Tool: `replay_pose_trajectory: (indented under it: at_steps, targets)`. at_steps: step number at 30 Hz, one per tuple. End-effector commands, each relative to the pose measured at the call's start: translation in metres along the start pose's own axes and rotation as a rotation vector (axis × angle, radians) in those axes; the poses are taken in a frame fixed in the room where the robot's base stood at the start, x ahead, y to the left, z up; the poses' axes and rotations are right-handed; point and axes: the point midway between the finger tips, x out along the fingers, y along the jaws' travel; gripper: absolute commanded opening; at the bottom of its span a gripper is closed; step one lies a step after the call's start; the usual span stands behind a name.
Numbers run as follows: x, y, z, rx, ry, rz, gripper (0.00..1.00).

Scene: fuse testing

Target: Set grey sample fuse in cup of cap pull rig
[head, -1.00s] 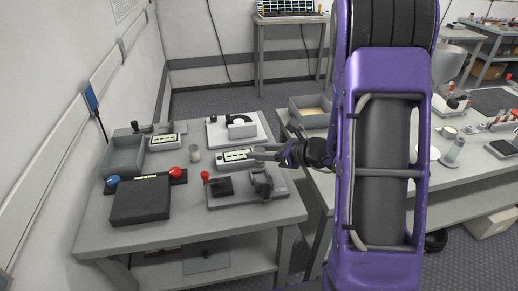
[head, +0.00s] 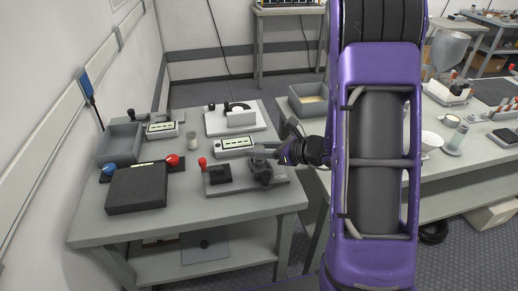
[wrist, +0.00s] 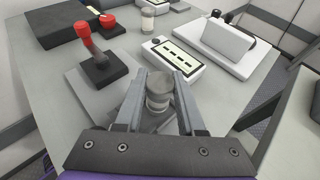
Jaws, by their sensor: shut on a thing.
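The cap pull rig (head: 222,187) sits on the near table in the head view, a grey plate with a red-knobbed lever on a black block and a dark fixture (head: 263,172) at its right end. My gripper (head: 268,152) is at that right end, pointing left. In the wrist view my gripper (wrist: 161,78) is shut on the grey sample fuse (wrist: 158,90), a short upright cylinder with a ringed lower part. It is over the rig (wrist: 85,78), right of the red lever. The cup is hidden or unclear below the fuse, so I cannot tell whether they touch.
A white meter (wrist: 173,62) lies just beyond the gripper. A white device (head: 232,122) stands behind it. Another bench (head: 452,186) stands to the right.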

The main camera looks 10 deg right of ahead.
Motion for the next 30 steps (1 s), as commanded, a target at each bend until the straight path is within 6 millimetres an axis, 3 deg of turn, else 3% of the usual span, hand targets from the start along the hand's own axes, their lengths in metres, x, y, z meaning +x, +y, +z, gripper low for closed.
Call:
replay_pose_trajectory:
  at_steps: [17,18,21,24,30]
  targets:
    - [0.0049,-0.0001,-0.0118,0.000,0.000,0.000,0.00]
    - [0.0048,-0.0001,-0.0117,0.000,0.000,0.000,0.40]
    - [0.0046,-0.0001,-0.0110,0.000,0.000,0.000,0.58]
    - [0.0046,0.0000,-0.0110,0.000,0.000,0.000,0.73]
    - [0.0046,0.0000,-0.0111,0.000,0.000,0.000,0.73]
